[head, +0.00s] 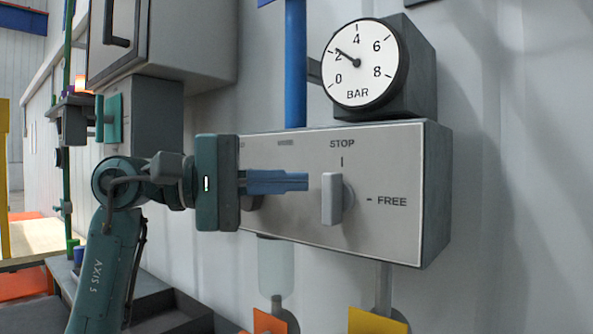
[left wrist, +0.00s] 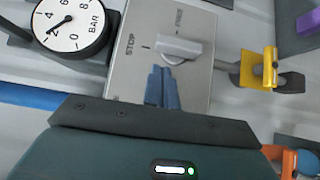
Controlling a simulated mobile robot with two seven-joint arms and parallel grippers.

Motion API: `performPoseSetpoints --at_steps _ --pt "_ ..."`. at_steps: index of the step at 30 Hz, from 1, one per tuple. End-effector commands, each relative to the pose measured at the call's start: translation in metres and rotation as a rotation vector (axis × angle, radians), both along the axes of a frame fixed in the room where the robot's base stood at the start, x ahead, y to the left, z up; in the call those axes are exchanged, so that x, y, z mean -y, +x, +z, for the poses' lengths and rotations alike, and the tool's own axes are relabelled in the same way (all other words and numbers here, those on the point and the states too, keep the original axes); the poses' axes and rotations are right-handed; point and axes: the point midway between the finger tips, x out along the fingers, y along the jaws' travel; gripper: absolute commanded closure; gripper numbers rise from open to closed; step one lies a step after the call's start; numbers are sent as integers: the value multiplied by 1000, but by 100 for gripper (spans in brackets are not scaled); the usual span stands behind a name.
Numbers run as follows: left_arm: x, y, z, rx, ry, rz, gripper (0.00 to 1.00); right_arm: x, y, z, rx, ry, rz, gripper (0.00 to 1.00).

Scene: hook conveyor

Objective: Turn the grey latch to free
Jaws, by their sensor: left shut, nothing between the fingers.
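The grey latch (head: 332,199) is a small upright bar knob on the front of a pale panel box (head: 385,230). It lines up with the mark under STOP; the FREE mark is to its right. The latch also shows in the left wrist view (left wrist: 180,47), just beyond the fingertips. My left gripper (head: 306,181) has its blue fingers shut and empty. In the head view the tips end just left of the latch, with a small gap in the picture; contact cannot be told. My right gripper is not in view.
A round pressure gauge (head: 364,62) in BAR, reading about 2, stands on top of the box. A blue pipe (head: 295,65) runs up behind. Yellow (head: 376,321) and orange (head: 270,322) parts sit below. A grey cabinet (head: 190,40) hangs upper left. The space right of the box is clear wall.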

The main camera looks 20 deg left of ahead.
Motion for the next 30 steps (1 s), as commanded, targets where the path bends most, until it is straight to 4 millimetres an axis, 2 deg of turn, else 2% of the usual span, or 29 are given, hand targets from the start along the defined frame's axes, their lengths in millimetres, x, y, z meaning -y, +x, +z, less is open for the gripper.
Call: performPoseSetpoints --at_steps 3,7,30 --pt "12 -5 1 0 1 -2 100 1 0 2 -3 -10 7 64" --pt "18 -6 0 -1 0 0 100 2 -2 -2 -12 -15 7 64" --pt "19 -7 2 20 63 1 100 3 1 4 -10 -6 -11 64"
